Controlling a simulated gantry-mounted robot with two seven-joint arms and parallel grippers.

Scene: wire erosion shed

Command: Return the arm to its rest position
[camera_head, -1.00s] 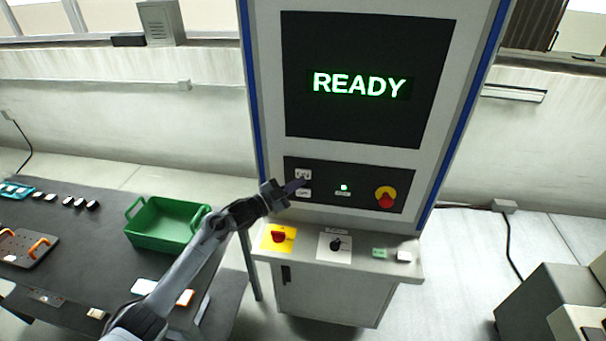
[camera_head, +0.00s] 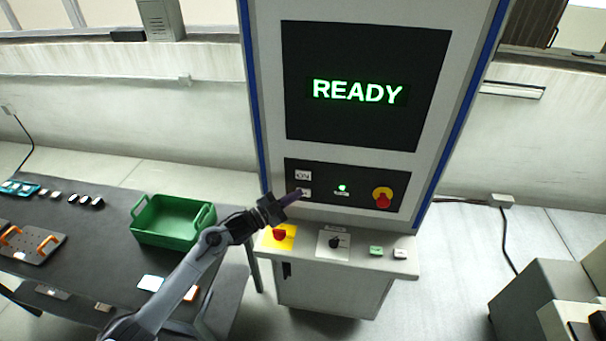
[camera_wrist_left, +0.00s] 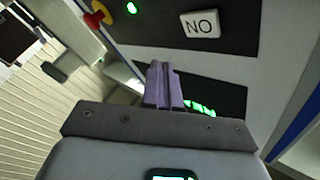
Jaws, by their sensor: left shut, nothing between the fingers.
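My left arm reaches from the lower left toward the machine cabinet. My left gripper (camera_head: 298,193) is shut and empty, its purple fingers in front of the lower white button on the dark control panel (camera_head: 364,194). The fingers partly hide that button; I cannot tell whether they touch it. The ON button (camera_head: 303,175) just above is uncovered. In the left wrist view the closed fingers (camera_wrist_left: 163,68) point at the cabinet, and the ON button (camera_wrist_left: 200,24) appears upside down. My right gripper is not in view.
The screen (camera_head: 366,125) reads READY, and a green lamp (camera_head: 342,188) is lit. A red emergency knob (camera_head: 383,198) is on the panel. Below are a red switch (camera_head: 279,234) and black selector (camera_head: 334,242) on a ledge. A green bin (camera_head: 172,239) stands on the dark table at left.

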